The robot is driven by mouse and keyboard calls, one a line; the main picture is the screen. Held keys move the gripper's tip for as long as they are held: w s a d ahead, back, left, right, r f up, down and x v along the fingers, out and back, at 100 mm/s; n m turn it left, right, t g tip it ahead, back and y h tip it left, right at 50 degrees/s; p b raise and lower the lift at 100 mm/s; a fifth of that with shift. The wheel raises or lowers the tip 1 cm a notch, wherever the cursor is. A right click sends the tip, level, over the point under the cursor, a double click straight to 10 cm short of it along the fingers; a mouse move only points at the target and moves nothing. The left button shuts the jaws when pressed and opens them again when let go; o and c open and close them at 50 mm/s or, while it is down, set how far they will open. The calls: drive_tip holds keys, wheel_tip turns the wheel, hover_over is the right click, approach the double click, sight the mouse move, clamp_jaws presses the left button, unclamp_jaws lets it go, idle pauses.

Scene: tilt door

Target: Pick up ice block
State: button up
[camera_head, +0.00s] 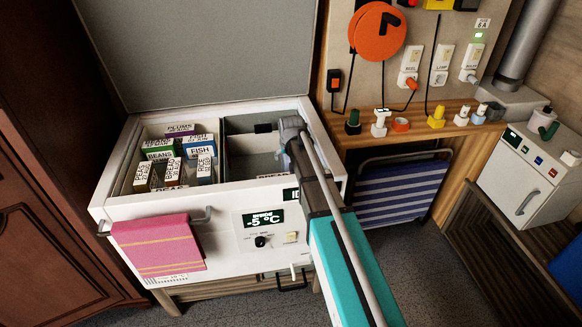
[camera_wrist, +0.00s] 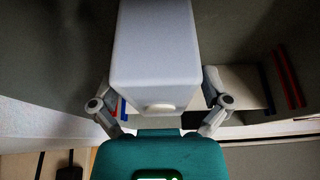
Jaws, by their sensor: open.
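A pale bluish-white block, which looks like the ice block (camera_wrist: 154,45), fills the upper middle of the wrist view. My gripper (camera_wrist: 157,72) is open, with one grey finger on each side of this block; I cannot tell whether they touch it. In the head view my gripper (camera_head: 291,130) reaches into the right compartment of the white chest freezer (camera_head: 165,202). My arm hides part of that compartment, and I cannot make out the ice block there. The freezer's grey lid (camera_head: 200,50) stands open behind. Its display reads -5 °C.
Several labelled food boxes (camera_head: 205,165) stand in the freezer's left compartment, past a divider. A pink towel (camera_head: 160,245) hangs on the front rail. To the right are a wooden bench (camera_head: 420,128) with small coloured items, a striped folded chair (camera_head: 400,190) and a white appliance (camera_head: 525,180).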

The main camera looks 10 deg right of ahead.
drive_tip(key=shift+f, duration=0.15)
idle(0.4)
clamp_jaws()
idle(0.4)
